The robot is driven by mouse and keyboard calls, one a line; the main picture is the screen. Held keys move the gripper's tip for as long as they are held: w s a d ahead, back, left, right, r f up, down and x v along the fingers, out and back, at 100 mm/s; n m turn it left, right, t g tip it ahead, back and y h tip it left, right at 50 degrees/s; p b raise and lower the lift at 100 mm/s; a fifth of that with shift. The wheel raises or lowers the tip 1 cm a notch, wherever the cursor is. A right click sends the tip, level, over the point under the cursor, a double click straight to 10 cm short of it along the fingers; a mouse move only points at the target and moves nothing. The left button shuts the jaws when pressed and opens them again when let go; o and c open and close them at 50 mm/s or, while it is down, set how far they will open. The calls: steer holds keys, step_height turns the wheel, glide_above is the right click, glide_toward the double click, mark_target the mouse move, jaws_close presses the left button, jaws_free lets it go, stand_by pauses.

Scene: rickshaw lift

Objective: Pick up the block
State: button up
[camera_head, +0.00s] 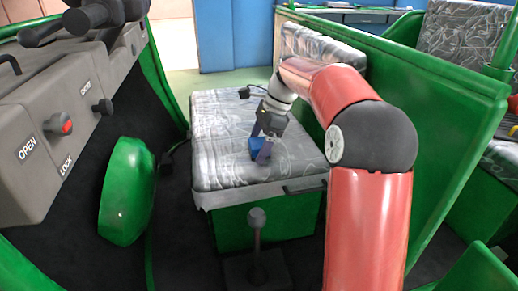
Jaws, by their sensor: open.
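A small blue block (256,146) rests on the grey patterned seat cushion (220,169), near its middle. My gripper (261,152) points down over the block. Its fingers are open, with one finger on each side of the block as seen from here. The near right finger hides part of the block. I cannot tell whether either finger touches it.
A green partition (435,100) stands right of the seat beside my arm. A grey control box (50,120) with a red knob (67,127) and a green rounded part (127,190) are at left. A lever (257,230) stands in front of the seat.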

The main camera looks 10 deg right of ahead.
mark_target(259, 143)
steer(key=c, duration=1.1)
step_height(259, 143, up, 10)
steer(key=shift+p, duration=0.95)
steer(key=o, duration=0.5)
steer(key=shift+c, duration=0.2)
steer(key=c, duration=0.3)
